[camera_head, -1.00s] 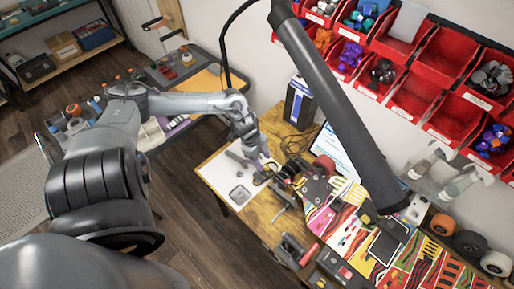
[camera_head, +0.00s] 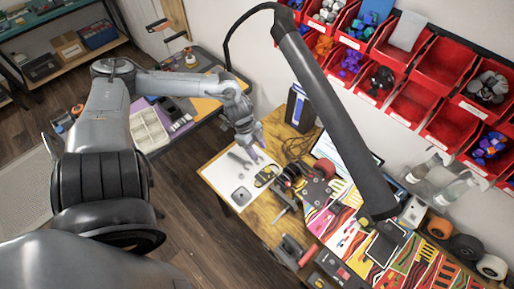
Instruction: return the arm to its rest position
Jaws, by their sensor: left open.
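My left arm comes in from the left, bends over the back table and reaches toward the wooden workbench. My left gripper (camera_head: 252,153) hangs above the far left corner of the bench, over a white mat (camera_head: 218,178). Its fingers are small in view, look apart, and I see nothing held between them. A yellow-and-black part (camera_head: 266,176) lies on the mat just below and right of the fingers. My right gripper is not in view.
A dark lamp arm (camera_head: 335,110) crosses above the bench. Red bins (camera_head: 410,99) line the wall at right. Tools, a red spool (camera_head: 324,169) and a colourful mat (camera_head: 345,238) crowd the bench. The wooden floor (camera_head: 185,210) left of the bench is open.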

